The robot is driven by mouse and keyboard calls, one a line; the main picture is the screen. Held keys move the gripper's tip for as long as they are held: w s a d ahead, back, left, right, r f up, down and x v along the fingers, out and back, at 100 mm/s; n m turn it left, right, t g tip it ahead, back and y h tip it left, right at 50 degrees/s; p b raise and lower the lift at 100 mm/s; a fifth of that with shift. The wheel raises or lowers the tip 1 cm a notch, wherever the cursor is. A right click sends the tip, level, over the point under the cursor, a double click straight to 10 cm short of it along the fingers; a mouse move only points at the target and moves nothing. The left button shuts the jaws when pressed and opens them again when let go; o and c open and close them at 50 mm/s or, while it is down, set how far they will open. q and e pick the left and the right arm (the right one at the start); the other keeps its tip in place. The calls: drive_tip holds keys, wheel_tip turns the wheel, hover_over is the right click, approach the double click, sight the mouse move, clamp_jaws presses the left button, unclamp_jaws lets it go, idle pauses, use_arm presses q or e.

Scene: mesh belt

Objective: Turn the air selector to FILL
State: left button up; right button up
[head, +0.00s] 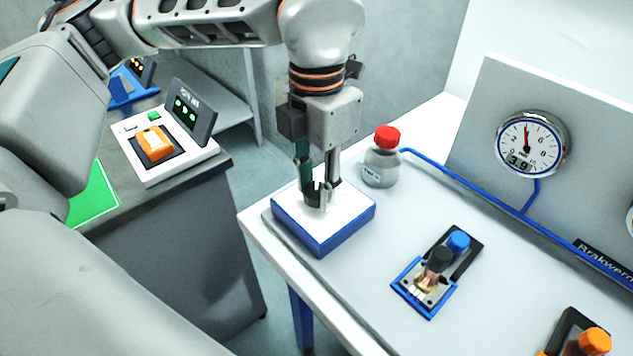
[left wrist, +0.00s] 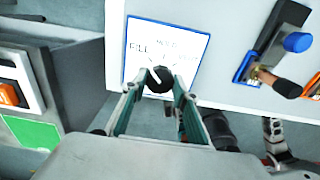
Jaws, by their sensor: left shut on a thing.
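The air selector is a low box with a white top and blue sides (head: 350,216) at the near left corner of the white table. In the left wrist view its white label face (left wrist: 190,42) reads FILL at the left, with smaller lettering at the top. A round black knob (left wrist: 160,76) with a white pointer line stands on it. The line seems to slant toward the upper left, the FILL side. My left gripper (head: 318,188) points down over the box, shut on the knob; its fingers hide the knob in the head view.
A red-capped bottle (head: 380,163) stands just behind the box. A valve with blue and black knobs (head: 437,272) lies to the right, and an orange-knobbed one (head: 592,342) farther right. A gauge (head: 530,144) is on the back panel. A separate bench (head: 190,180) is at left.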

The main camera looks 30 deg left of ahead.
sight(316, 189)
idle(0.5)
use_arm(q)
drive_tip(key=o, duration=1.1)
wheel_tip(316, 189, up, 12)
